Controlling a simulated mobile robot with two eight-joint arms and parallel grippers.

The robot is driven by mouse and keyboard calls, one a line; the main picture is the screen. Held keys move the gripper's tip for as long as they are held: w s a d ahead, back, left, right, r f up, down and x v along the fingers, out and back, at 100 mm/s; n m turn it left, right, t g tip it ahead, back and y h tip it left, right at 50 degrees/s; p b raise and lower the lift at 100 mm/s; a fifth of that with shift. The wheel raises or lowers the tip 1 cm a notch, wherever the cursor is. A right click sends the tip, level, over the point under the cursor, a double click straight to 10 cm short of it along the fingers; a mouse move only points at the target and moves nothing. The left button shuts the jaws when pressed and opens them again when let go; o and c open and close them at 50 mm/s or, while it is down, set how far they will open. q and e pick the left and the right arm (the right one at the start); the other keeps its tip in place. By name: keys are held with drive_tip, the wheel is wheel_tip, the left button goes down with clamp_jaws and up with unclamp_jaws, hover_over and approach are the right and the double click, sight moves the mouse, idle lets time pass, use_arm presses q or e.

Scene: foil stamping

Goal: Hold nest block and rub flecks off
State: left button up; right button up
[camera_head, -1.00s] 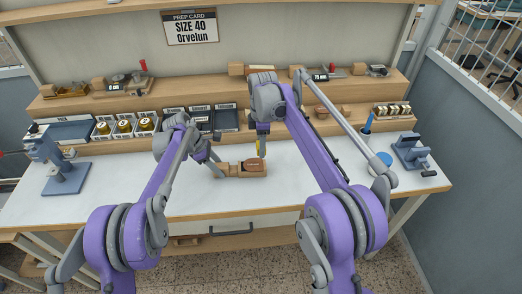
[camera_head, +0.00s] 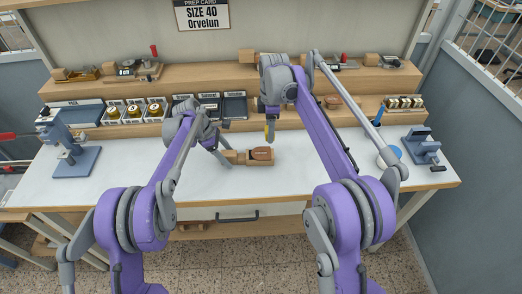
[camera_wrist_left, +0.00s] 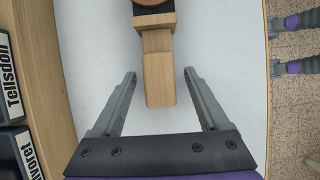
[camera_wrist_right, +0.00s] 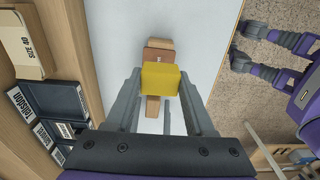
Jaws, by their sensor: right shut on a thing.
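The wooden nest block (camera_head: 261,163) lies on the white bench top. A brown piece (camera_head: 262,153) sits in its right end, and a narrower wooden handle (camera_wrist_left: 158,80) sticks out to the left. My left gripper (camera_wrist_left: 160,72) is open, with a finger on each side of the handle and a gap on both sides. In the right wrist view the yellow block hides part of the brown piece (camera_wrist_right: 158,56).
A blue-grey press (camera_head: 68,150) stands at the left and another blue-grey device (camera_head: 422,147) at the right. Labelled trays (camera_head: 235,105) and jars (camera_head: 134,110) line the back shelf. The bench in front of the nest block is clear.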

use_arm(q)
drive_tip(key=v, duration=1.2)
